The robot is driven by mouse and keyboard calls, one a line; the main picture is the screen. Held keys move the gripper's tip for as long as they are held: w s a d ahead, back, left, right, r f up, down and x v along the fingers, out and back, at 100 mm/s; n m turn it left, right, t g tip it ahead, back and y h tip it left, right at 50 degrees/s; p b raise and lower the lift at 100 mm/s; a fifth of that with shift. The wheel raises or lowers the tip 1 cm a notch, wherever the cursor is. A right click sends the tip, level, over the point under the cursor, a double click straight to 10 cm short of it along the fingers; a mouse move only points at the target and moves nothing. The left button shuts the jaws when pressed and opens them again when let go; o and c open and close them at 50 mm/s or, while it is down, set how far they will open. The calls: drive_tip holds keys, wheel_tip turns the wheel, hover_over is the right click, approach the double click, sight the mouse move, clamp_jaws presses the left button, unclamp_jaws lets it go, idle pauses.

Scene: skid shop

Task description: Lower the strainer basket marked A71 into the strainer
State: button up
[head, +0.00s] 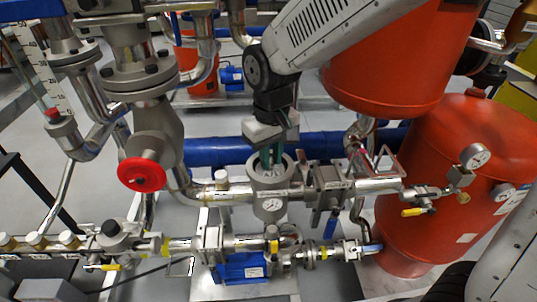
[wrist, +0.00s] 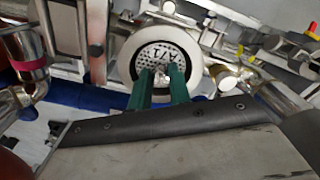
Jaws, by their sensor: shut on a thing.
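The strainer (head: 270,186) is a grey metal body with a round open top, at the middle of the head view. In the wrist view its pale ring-shaped rim (wrist: 118,55) surrounds the strainer basket (wrist: 158,51). The basket has a round, perforated metal top with a dark marking, turned around and partly covered, so I cannot read it fully. My gripper (wrist: 161,74) has green fingers shut on the basket's small central grip. In the head view my gripper (head: 272,156) points down into the strainer's mouth. The basket's depth and its lower part are hidden.
A pressure gauge (head: 271,205) sits on the strainer's front. A red handwheel (head: 141,174) stands to the left, and red tanks (head: 440,165) stand to the right. Pipes with yellow-handled valves cross in front. A blue pump (head: 243,267) is below.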

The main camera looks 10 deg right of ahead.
drive_tip(key=shift+f, duration=1)
idle(0.3)
drive_tip(key=o, duration=1.2)
drive_tip(key=shift+c, duration=0.2)
drive_tip(key=shift+r, duration=3.8)
